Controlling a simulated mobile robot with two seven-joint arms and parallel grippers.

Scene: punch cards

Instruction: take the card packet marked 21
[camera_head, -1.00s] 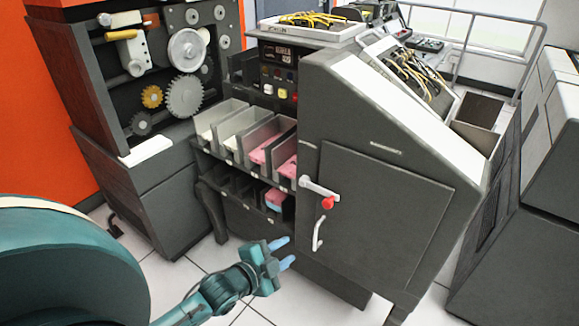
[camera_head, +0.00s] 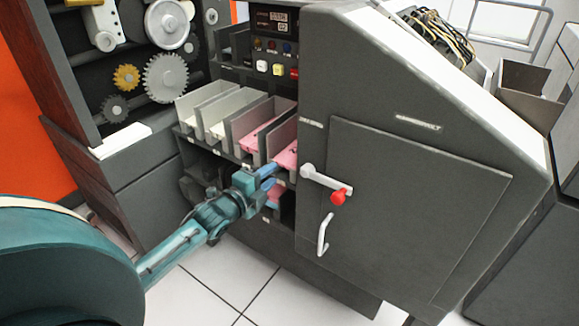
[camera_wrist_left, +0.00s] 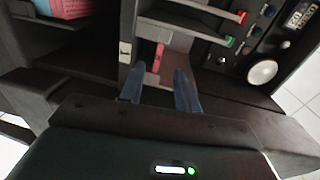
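Pink card packets lie in the upper bins of the dark machine: one packet (camera_head: 258,137) in the third bin and another (camera_head: 288,154) in the rightmost bin. A pink-and-blue packet (camera_head: 275,197) sits in the lower row, partly hidden by my gripper. No number 21 is legible on any packet. My left gripper (camera_head: 269,176) is at the front of the rightmost upper bin. In the left wrist view its two blue fingers (camera_wrist_left: 158,84) are apart with nothing between them, and a narrow pink packet (camera_wrist_left: 158,57) shows just beyond the tips. My right gripper is not in view.
The machine's side door (camera_head: 415,200) has a white lever (camera_head: 320,179) with a red knob, close right of my gripper. A white handle (camera_head: 323,235) is below it. A gear cabinet (camera_head: 120,170) stands at the left. Tiled floor (camera_head: 215,290) is free in front.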

